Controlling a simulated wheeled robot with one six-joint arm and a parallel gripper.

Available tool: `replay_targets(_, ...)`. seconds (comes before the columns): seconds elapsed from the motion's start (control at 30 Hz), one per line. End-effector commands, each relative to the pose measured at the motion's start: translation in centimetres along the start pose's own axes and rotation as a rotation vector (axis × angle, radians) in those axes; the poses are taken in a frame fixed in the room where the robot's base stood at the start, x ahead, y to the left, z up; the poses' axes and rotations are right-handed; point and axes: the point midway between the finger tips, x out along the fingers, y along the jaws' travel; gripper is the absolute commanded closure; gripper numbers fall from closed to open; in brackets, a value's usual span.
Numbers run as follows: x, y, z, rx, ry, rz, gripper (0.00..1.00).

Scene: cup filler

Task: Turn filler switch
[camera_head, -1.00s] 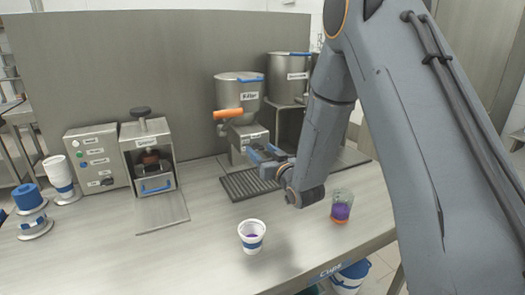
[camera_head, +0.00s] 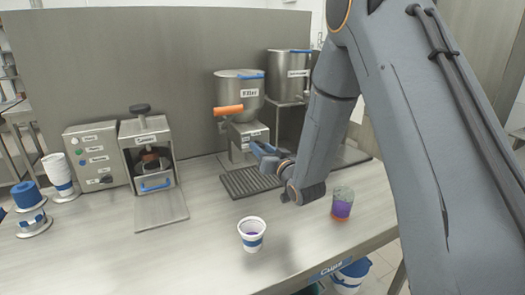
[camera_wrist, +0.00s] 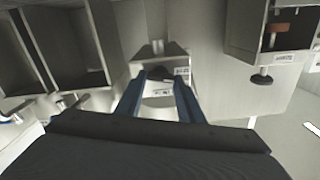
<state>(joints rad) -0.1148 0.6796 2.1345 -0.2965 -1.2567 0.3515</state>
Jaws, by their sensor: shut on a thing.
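The filler (camera_head: 240,92) is a steel hopper with an orange handle, standing on a box-shaped base (camera_head: 247,136) at the back of the bench. My gripper (camera_head: 262,150) is at the front of that base, with its blue fingers pointing at it. In the wrist view my gripper (camera_wrist: 160,78) has a small dark knob (camera_wrist: 157,73), seemingly the filler switch, between its fingertips, and it is shut on it. The switch's turned position cannot be made out. In the head view the switch is hidden by the fingers.
A dark drip grate (camera_head: 249,182) lies below my gripper. A white-and-blue cup (camera_head: 251,236) with purple contents stands at the front, and a clear cup (camera_head: 342,205) with purple contents stands right of my wrist. A press machine (camera_head: 148,160) stands left.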

Motion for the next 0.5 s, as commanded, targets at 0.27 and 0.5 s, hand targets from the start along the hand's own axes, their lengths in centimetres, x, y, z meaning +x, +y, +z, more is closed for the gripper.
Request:
replay_targets(0.27,0.02,0.17,0.08,0.227,0.000,0.001,0.88)
replay_targets(0.5,0.00,0.22,0.05,0.395,0.001,0.001,0.88)
